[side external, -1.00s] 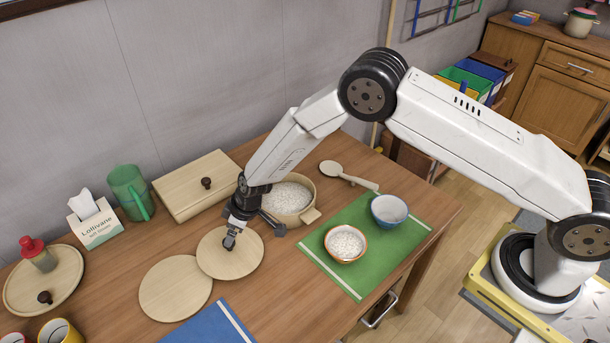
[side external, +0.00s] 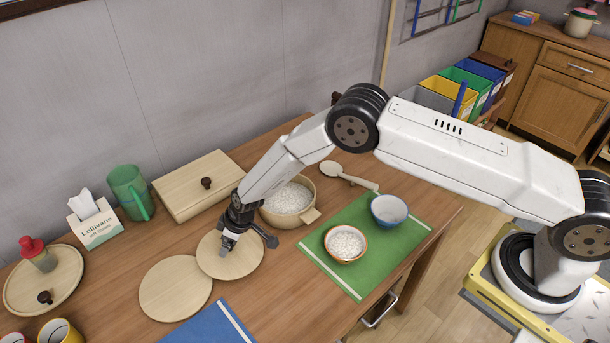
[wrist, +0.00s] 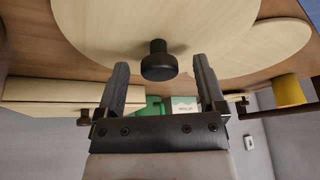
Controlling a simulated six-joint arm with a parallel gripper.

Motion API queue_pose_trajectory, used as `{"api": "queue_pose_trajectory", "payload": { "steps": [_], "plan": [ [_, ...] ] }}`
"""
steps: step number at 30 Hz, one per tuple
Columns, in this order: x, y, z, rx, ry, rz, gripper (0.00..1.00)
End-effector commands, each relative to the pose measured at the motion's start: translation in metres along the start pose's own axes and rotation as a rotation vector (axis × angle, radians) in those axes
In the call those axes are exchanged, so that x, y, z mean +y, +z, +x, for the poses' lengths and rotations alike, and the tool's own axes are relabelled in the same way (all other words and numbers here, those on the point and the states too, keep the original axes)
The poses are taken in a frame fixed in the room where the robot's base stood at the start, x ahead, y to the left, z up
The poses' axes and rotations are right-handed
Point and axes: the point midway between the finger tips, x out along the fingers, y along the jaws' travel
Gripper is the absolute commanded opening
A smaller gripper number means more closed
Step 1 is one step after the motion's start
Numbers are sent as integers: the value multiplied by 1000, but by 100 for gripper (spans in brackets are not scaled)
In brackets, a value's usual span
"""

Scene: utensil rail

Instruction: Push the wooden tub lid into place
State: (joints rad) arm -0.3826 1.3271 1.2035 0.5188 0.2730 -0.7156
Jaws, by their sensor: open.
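The tub lid is a round pale wooden disc (side external: 243,264) lying flat on the table, left of and in front of the wooden tub. It fills the top of the wrist view (wrist: 150,20). Its black knob (wrist: 158,62) stands between my open fingertips, with gaps on both sides; my gripper hides the knob in the side view. My gripper (side external: 227,246) is low over the lid and empty; it also shows in the wrist view (wrist: 160,68). The wooden tub (side external: 290,215) is full of white grains and its top is uncovered.
A second wooden disc (side external: 174,290) lies beside the lid. A green mat (side external: 362,262) with two bowls is at right, and a wooden spoon (side external: 350,177) lies beyond.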

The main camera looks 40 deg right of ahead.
Motion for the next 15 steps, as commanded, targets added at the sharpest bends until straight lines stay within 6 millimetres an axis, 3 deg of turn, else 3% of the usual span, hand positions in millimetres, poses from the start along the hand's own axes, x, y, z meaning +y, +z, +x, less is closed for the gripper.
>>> {"api": "queue_pose_trajectory", "payload": {
  "steps": [6, 15],
  "plan": [
    [0, 0, 12, -1, 1, -1, 89],
    [0, 0, 14, -1, 1, 0, 89]
  ]
}}
